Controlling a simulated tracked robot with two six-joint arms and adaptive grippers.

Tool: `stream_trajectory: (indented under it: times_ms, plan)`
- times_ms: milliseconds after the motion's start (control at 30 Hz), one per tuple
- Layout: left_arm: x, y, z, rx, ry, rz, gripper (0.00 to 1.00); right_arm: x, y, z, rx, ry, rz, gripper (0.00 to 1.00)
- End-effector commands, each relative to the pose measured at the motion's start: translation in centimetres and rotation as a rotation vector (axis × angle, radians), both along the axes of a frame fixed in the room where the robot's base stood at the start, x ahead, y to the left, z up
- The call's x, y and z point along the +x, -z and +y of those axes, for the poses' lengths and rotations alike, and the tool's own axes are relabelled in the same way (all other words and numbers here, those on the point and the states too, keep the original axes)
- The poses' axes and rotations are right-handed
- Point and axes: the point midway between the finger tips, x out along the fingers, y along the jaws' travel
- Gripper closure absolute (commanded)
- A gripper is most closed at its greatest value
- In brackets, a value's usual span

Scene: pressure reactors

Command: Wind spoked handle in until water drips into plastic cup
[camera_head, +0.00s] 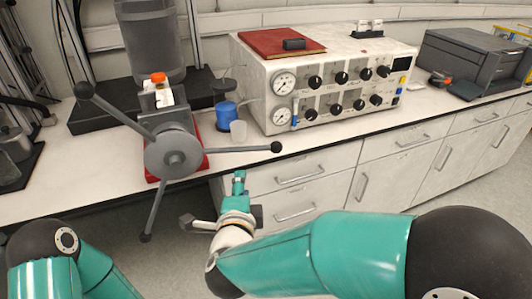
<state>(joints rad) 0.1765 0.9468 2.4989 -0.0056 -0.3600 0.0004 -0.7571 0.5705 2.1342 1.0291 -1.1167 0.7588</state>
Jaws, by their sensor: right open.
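The spoked handle (174,156) is a grey hub with long arms ending in black knobs, on a red-based unit at the front edge of the bench. One arm points up-left, one right and one down. A small translucent plastic cup (238,131) stands on the bench right of the hub, behind the right-hand arm. I cannot make out any water. My right gripper (236,192) is open, in front of the drawers, below the right-hand spoke and apart from it. My left arm shows at the lower left; its gripper is out of view.
A blue container (226,113) stands behind the cup. A white control box (325,80) with gauges and black knobs is to the right, with a red book (281,42) on top. A grey cylinder (150,40) stands behind the handle. The bench front at right is clear.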

Motion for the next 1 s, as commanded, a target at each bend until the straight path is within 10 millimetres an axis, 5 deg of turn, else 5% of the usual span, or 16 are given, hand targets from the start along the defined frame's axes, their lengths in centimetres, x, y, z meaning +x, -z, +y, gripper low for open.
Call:
stream_trajectory:
  times_ms: [100, 333, 1000]
  plan:
    - [0.0, 0.2, 0.0, 0.000, 0.000, 0.000, 0.60, -0.6, -1.8, 0.7, 0.068, 0.034, -0.037, 0.59]
    - [0.0, -0.3, 0.0, 0.000, 0.000, 0.000, 0.60, 1.4, -1.6, 0.5, 0.076, 0.044, -0.039, 0.59]
    - [0.0, -2.8, 0.0, 0.000, 0.000, 0.000, 0.60, 14.0, 1.1, -0.4, 0.074, 0.037, -0.038, 0.59]
